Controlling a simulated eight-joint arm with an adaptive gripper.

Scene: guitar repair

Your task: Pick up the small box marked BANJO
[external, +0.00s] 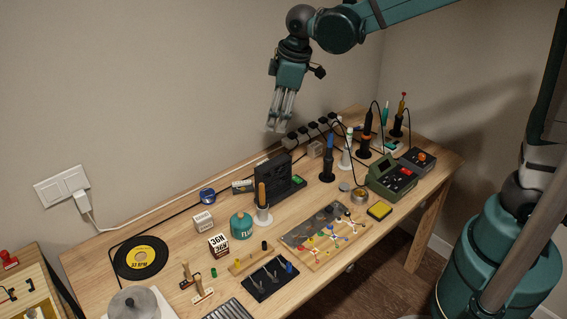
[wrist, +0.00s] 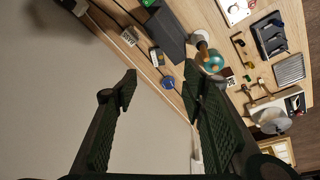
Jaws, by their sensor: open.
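Several small boxes stand on the workbench, and the lettering on the pale ones is too small to read, so I cannot tell for sure which is marked BANJO. One small white box with dark print (external: 203,221) stands left of the teal round pot. Another pale box (external: 315,149) stands near the wall by the black plugs; what looks like this one shows in the wrist view (wrist: 129,38). My gripper (external: 280,126) is open and empty, high above the back of the bench, fingers pointing down. In the wrist view its two fingers (wrist: 160,88) are wide apart.
A black upright device (external: 273,182), a blue tape roll (external: 207,196) and a cable lie near the back. Soldering irons in stands (external: 327,160) rise at right.

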